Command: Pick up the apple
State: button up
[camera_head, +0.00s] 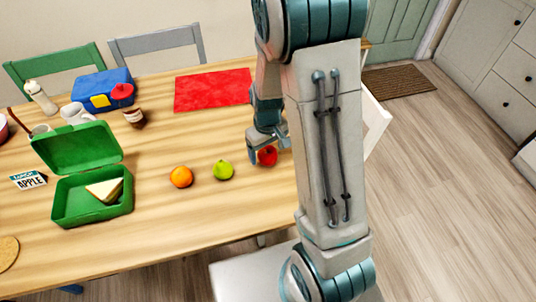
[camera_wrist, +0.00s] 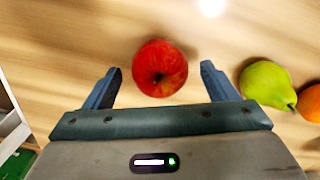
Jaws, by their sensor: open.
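A red apple (camera_head: 267,156) sits on the wooden table near its right end, to the right of a green pear. My gripper (camera_head: 265,138) is directly above and behind it, partly covering it. In the wrist view the apple (camera_wrist: 160,68) lies between the two fingertips, with a gap on each side. My gripper (camera_wrist: 160,78) is open and empty. Whether the fingertips are down at the apple's height is hard to tell.
The pear (camera_head: 223,170) and an orange (camera_head: 181,177) lie left of the apple. An open green lunchbox (camera_head: 120,207) holds a sandwich. A red mat (camera_head: 213,90), a blue box (camera_head: 95,92) and several small items stand farther back. Bare table lies in front of the fruit.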

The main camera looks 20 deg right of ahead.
jog(key=shift+f, duration=0.35)
jog(key=shift+c, duration=0.3)
jog(key=c, duration=1)
jog(key=shift+r, duration=0.1)
jog(key=shift+c, duration=0.2)
